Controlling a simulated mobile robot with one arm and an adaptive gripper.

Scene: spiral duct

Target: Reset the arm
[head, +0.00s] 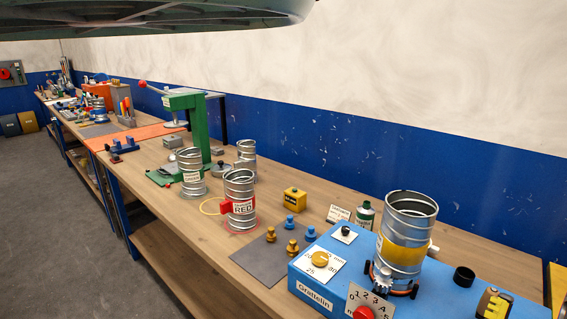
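My gripper is not in view. In the head view, a spiral duct piece with a yellow band (401,250) stands upright on a blue machine (330,268) labelled "Gratlelin" at the front right. A duct piece with a red "RED" label (240,203) stands upright on the wooden bench (190,222). A second labelled duct piece (191,174) and a third one (247,159) stand behind it. All of them are apart from any gripper.
A green press (189,128) with a red-tipped lever stands behind the ducts. A grey mat (271,257) holds several brass and blue pegs. A yellow block (294,199) and a green bottle (365,216) stand near the wall. The floor (55,220) at left looks clear.

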